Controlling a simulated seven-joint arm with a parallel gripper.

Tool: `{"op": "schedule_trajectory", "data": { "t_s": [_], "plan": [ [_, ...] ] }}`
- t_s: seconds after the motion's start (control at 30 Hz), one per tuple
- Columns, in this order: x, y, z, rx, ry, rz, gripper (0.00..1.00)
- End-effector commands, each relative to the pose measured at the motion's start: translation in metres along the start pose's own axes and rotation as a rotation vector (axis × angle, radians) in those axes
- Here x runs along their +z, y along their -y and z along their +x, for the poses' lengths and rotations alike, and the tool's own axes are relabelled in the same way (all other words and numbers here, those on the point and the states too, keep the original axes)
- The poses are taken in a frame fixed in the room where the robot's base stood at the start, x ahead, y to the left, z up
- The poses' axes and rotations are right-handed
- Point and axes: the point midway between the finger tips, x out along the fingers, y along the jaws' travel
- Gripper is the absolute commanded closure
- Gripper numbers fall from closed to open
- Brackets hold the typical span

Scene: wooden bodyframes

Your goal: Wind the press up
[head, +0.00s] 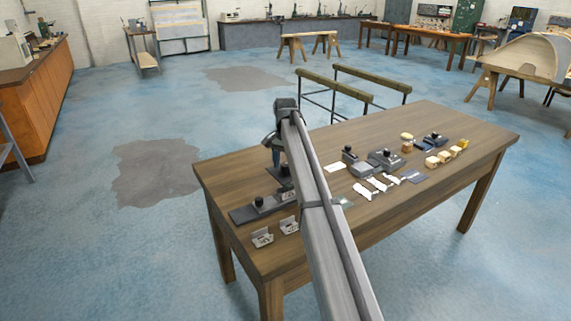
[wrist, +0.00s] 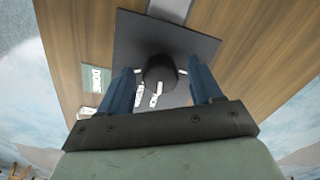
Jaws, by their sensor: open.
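My gripper (head: 275,156) hangs over the left end of the wooden table, above a dark device (head: 284,180) that it partly hides. In the wrist view my gripper (wrist: 160,76) has its two blue fingers apart, one on each side of a round black knob (wrist: 160,70). No contact with the knob is visible. The knob stands over a dark square plate (wrist: 128,40), with small white pieces by it. I cannot tell for certain whether this is the press. A long dark base with a black knob (head: 258,203) lies just in front.
The wooden table (head: 455,120) holds two small labelled stands (head: 262,238), a grey block device (head: 364,169), white pieces (head: 378,184) and several small wooden blocks (head: 444,157). The table's left edge is close to my gripper. Two padded rails (head: 335,85) stand behind the table.

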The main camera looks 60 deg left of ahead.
Motion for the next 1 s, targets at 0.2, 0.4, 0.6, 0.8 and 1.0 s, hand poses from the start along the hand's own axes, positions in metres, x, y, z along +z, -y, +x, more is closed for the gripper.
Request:
{"op": "schedule_trajectory", "data": {
  "t_s": [0.2,0.4,0.6,0.8,1.0],
  "plan": [
    [0.0001,-0.0001,-0.0003,0.000,0.000,0.000,0.48],
    [0.0000,0.0000,-0.0004,0.000,0.000,0.000,0.67],
    [0.0001,-0.0002,-0.0004,0.000,0.000,0.000,0.86],
    [0.0001,-0.0002,-0.0004,0.001,0.000,-0.005,0.91],
    [0.0001,-0.0004,-0.0004,0.001,0.000,-0.056,0.91]
  ]
}}
